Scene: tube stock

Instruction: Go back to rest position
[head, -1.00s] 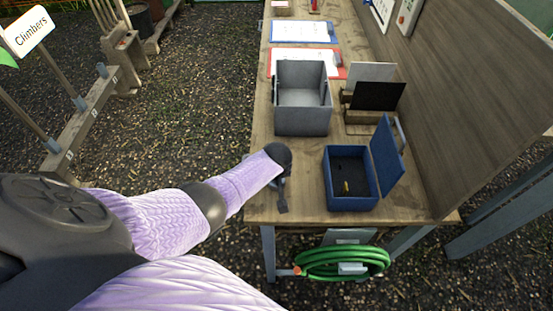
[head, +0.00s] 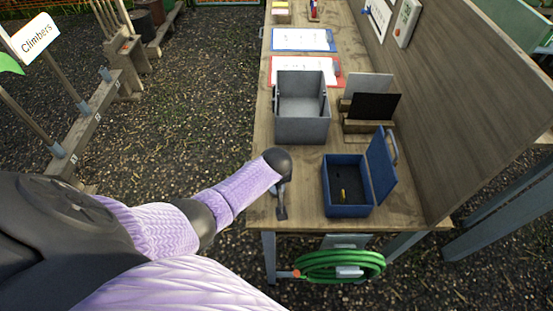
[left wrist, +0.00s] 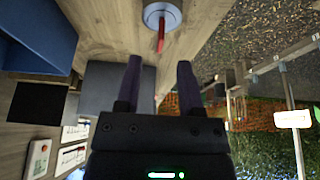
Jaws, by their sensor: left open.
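My left arm reaches in from the left in the head view, and my left gripper (head: 281,205) hangs over the near left corner of the wooden bench (head: 400,207). In the left wrist view the two dark fingers of this gripper (left wrist: 159,64) stand apart with nothing between them. Beyond the fingertips, a grey disc with a red rod (left wrist: 161,35) is seen at the bench; the head view does not show it clearly. My right gripper is in neither view.
A blue open-lidded box (head: 348,210) with a small yellow item inside stands right of my gripper. A grey open bin (head: 302,131) stands behind it. A dark panel (head: 374,107) stands right of the bin. A wooden wall (head: 470,110) bounds the right side. Green hose (head: 340,266) hangs in front.

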